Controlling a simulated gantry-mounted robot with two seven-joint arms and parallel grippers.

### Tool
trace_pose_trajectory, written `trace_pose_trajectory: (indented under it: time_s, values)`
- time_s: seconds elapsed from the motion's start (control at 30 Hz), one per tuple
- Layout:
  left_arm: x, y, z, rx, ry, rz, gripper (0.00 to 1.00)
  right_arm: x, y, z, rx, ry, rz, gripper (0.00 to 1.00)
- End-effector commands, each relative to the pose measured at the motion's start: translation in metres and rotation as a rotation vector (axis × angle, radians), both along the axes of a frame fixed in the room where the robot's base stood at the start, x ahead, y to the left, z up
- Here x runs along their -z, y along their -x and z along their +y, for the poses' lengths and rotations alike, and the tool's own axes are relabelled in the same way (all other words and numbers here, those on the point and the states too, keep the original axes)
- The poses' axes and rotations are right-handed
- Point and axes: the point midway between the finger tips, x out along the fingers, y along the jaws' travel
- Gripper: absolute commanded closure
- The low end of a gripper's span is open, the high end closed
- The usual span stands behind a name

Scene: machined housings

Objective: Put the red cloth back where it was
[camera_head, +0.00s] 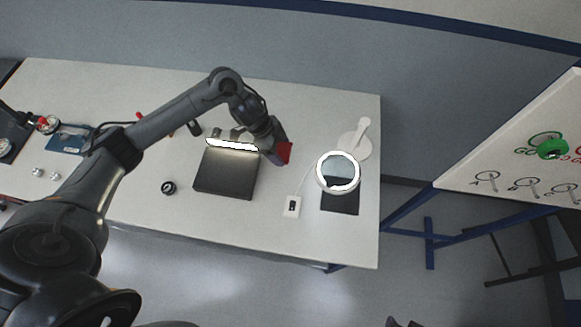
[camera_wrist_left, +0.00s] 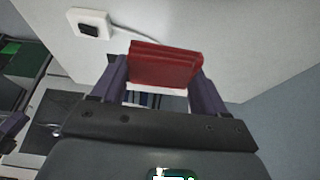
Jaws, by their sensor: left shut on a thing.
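The red cloth (camera_head: 284,152) shows at the tip of my left gripper (camera_head: 277,155) in the head view, over the white table just right of the dark square plate. In the left wrist view the folded red cloth (camera_wrist_left: 165,66) sits between the two fingers of my left gripper (camera_wrist_left: 162,80), which is shut on it. I cannot tell how high the cloth is above the table. My right gripper is not in view.
The dark plate (camera_head: 225,173) has a bright light bar (camera_head: 232,145) along its back edge. A ring-lamp magnifier (camera_head: 338,156) stands at the right over a black mat (camera_head: 340,202). A white switch box (camera_head: 292,206) and a black ring (camera_head: 168,188) lie on the table (camera_head: 310,245).

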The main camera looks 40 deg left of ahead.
Motion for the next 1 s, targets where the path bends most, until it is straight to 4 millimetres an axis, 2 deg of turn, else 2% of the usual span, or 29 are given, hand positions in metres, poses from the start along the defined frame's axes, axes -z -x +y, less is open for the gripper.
trace_pose_trajectory:
  time_s: [0.03,0.4,0.67,0.9,1.0]
  values:
    - [0.012,0.003,0.002,-0.003,-0.001,0.006,0.55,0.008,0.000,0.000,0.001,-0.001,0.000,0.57]
    - [0.069,0.007,0.003,-0.007,-0.002,0.020,0.55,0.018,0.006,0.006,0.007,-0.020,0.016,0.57]
    - [0.084,0.007,0.003,-0.006,-0.002,0.019,0.55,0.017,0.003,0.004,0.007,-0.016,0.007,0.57]
    - [0.112,0.007,0.003,-0.008,-0.002,0.020,0.55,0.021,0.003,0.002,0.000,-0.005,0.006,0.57]
    - [0.117,0.007,0.004,-0.006,-0.003,0.018,0.55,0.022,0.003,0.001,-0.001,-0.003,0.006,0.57]
